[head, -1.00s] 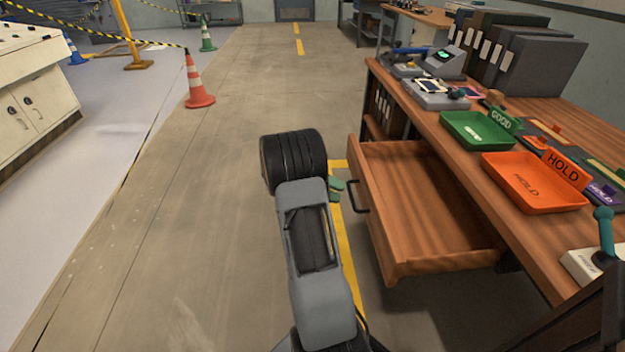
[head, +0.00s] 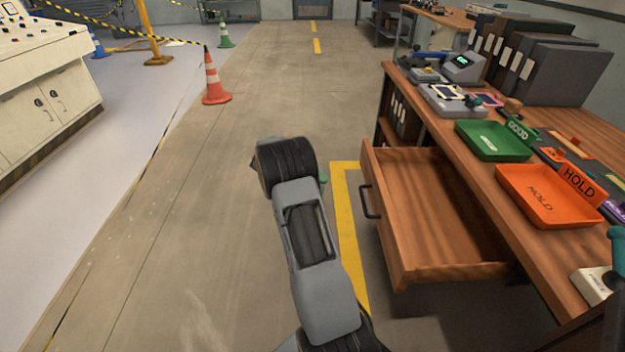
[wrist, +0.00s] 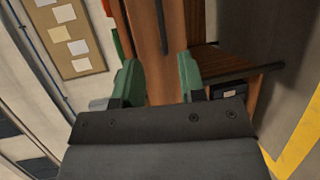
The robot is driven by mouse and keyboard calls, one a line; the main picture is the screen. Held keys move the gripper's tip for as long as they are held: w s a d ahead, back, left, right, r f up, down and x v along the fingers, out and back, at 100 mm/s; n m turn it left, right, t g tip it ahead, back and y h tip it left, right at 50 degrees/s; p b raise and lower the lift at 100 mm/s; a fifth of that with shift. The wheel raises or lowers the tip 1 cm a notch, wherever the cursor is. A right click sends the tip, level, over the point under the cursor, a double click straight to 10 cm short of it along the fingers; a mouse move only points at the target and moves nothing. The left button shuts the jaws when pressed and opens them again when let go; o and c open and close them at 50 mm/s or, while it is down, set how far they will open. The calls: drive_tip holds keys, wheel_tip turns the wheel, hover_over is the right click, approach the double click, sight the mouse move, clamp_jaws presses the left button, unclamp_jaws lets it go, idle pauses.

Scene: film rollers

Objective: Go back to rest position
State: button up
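My gripper (wrist: 159,76) shows in the wrist view with its two green fingers spread apart and nothing between them. In the head view my grey arm reaches forward over the floor, to the left of the workbench. Only a small green bit of the gripper (head: 323,178) shows past the arm there; the rest is hidden. The gripper is apart from the open wooden drawer (head: 425,200), which is pulled out from the bench and looks empty.
The workbench (head: 555,275) on the right carries a green GOOD tray (head: 490,140), an orange HOLD tray (head: 540,195) and dark binders (head: 565,72). The drawer juts toward my arm. An orange cone (head: 215,80) and a white control cabinet (head: 45,85) stand left. The middle floor is clear.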

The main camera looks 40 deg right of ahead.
drive_tip(key=s+a+r+n+t+y+p, duration=0.2)
drive_tip(key=a+r+t+p, duration=0.4)
drive_tip(key=a+r+p, duration=0.3)
drive_tip(key=s+a+r+n+t+y+p, duration=0.2)
drive_tip(key=s+a+r+n+t+p, duration=0.2)
drive_tip(key=a+r+p, duration=0.5)
drive_tip(key=s+a+r+n+t+y+p, duration=0.3)
drive_tip(key=a+r+n+t+p, duration=0.3)
drive_tip(key=r, duration=1.1)
drive_tip(key=a+t+p, duration=0.1)
drive_tip(key=a+p, duration=0.3)
drive_tip(key=p, duration=0.2)
drive_tip(key=shift+r+t, duration=0.3)
drive_tip(key=shift+t, duration=0.1)
